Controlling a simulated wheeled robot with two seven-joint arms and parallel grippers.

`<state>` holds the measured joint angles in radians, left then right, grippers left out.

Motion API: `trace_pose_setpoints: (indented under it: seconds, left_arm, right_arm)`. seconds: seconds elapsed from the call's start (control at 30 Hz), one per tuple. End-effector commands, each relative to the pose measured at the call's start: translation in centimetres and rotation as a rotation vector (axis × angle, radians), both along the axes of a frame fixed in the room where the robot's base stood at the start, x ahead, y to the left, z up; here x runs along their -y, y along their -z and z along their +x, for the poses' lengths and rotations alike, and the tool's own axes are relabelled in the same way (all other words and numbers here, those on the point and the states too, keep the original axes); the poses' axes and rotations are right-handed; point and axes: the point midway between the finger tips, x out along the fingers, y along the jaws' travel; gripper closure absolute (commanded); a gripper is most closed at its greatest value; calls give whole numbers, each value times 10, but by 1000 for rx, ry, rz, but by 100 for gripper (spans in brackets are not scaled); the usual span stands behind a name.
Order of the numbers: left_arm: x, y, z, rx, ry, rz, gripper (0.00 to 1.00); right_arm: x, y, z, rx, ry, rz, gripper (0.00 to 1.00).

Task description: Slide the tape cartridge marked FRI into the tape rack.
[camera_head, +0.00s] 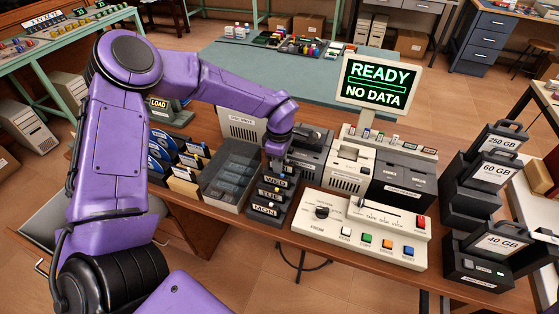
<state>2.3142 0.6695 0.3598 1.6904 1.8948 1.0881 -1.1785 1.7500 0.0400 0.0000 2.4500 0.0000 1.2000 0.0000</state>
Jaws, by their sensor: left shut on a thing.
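The tape rack (282,204) is a dark stepped holder in the middle of the wooden desk. Its tapes show white labels WED (275,182), TUE (269,194) and MON (264,209), with MON nearest. My left gripper (277,160) points down over the rack's far end, behind WED. It is shut on a dark thing, probably a tape cartridge, mostly hidden by the gripper and wrist. I see no FRI mark, and cannot tell whether the held thing is in a slot or above it. My right gripper is not in view.
Dark GB cartridges (497,243) stand at far right.

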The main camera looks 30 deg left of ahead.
Motion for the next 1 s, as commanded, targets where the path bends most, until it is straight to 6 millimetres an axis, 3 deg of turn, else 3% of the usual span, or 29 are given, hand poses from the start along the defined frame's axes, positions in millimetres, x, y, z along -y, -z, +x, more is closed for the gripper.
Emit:
trace_pose_setpoints:
  seconds: [0.43, 0.47, 0.5, 0.53, 1.0]
  left_arm:
    - [0, 2, 0, 1, 0, -1, 100]
    - [0, 2, 0, 1, 0, -1, 69]
    - [0, 2, 0, 1, 0, -1, 56]
    - [0, 2, 0, 1, 0, -1, 49]
    - [0, 1, 2, 6, 0, 0, 49]
  right_arm:
    - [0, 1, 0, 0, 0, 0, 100]
    - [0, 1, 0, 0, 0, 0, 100]
    - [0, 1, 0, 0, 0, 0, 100]
    - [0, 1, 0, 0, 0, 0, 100]
    - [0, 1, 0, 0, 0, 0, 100]
